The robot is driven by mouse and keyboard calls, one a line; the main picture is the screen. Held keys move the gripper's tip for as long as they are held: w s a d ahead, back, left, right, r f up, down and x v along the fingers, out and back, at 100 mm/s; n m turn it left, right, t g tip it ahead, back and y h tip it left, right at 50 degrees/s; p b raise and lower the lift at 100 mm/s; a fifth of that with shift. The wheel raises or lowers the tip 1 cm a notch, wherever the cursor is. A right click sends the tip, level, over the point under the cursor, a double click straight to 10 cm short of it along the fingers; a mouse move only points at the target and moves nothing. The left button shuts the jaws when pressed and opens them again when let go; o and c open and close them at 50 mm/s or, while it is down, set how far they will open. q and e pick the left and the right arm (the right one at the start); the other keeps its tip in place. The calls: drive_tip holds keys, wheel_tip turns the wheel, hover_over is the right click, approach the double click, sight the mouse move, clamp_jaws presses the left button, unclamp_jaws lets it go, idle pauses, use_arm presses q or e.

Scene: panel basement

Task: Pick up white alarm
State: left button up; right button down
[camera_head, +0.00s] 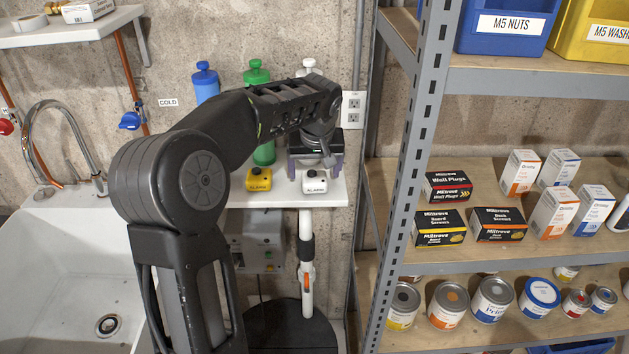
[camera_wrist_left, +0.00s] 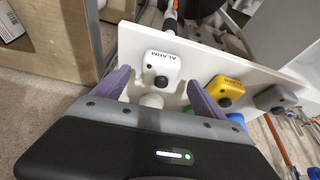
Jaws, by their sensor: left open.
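The white alarm (camera_head: 315,182) is a small box with a dark button, on a white shelf (camera_head: 290,200) beside the metal rack. In the left wrist view the white alarm (camera_wrist_left: 161,69) shows its ALARM label and lies just beyond and between the fingertips. My left gripper (camera_head: 316,168) is open, with purple fingers on either side and nothing held; its fingers also show in the left wrist view (camera_wrist_left: 158,90). A yellow alarm (camera_head: 258,179) sits to the left of the white one. My right gripper is not in view.
Blue (camera_head: 205,82), green (camera_head: 257,72) and white (camera_head: 307,67) bottles stand behind on the shelf, partly hidden by my arm. The metal rack (camera_head: 411,150) with boxes and cans rises close on the right. A white sink (camera_head: 70,270) is at the left. A grey alarm (camera_wrist_left: 275,98) lies past the yellow one.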

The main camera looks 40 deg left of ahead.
sight(314, 178)
use_arm(q)
drive_tip(key=p+x, duration=0.1)
drive_tip(key=x, duration=0.3)
idle(0.5)
drive_tip(key=c, duration=1.6)
drive_tip(key=shift+o, duration=0.2)
wheel_tip(314, 178, up, 10)
drive_tip(key=b, duration=0.1)
